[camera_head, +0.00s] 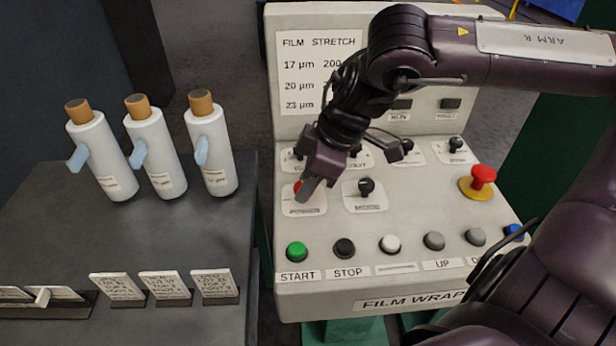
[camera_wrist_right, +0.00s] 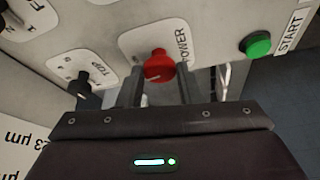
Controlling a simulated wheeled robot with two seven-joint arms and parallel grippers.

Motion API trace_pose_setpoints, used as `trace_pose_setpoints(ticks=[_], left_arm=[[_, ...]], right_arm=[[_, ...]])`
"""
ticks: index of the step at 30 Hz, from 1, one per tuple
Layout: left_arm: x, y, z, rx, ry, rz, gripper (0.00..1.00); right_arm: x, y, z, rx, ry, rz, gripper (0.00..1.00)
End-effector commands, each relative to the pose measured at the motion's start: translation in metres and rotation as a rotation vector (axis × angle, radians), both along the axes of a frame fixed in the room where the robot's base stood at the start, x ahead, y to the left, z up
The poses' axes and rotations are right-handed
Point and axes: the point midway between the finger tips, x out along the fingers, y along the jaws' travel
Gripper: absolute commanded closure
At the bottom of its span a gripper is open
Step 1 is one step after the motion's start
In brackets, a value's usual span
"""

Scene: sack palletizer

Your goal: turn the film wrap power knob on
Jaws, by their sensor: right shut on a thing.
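The film wrap power knob (camera_wrist_right: 160,66) is red and sits on a white plate marked POWER (camera_wrist_right: 183,44) in the right wrist view. In the head view only a bit of the red knob (camera_head: 298,186) shows, at the left of the FILM WRAP panel (camera_head: 420,215). My right gripper (camera_head: 308,192) reaches down onto it from above. In the wrist view its two fingers (camera_wrist_right: 160,85) stand on either side of the knob, shut on it. The gripper partly hides the knob in the head view. My left gripper is not in view.
Near the power knob are the black MODE knob (camera_head: 366,188), the green START button (camera_head: 296,251) and the black STOP button (camera_head: 344,248). A red mushroom button (camera_head: 482,176) on a yellow base is at the right. Several film rolls stand on the dark table (camera_head: 60,240) at left.

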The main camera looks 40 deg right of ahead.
Motion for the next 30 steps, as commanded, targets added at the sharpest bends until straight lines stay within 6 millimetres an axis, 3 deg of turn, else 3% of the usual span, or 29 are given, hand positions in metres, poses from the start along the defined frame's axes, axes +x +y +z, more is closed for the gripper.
trace_pose_setpoints(ticks=[12, 27, 28, 30], left_arm=[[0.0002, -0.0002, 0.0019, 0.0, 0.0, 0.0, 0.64], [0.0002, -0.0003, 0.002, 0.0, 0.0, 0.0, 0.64], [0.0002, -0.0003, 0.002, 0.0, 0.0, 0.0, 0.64], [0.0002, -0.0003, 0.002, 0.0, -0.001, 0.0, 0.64]], right_arm=[[-0.0007, 0.0007, 0.0003, -0.002, 0.0, -0.166, 0.9], [-0.0006, 0.0008, 0.0003, -0.001, 0.0, -0.184, 0.9], [-0.0005, 0.0007, 0.0002, -0.001, 0.0, -0.184, 0.66], [-0.0007, 0.0007, 0.0001, -0.001, 0.0, -0.184, 0.57]])
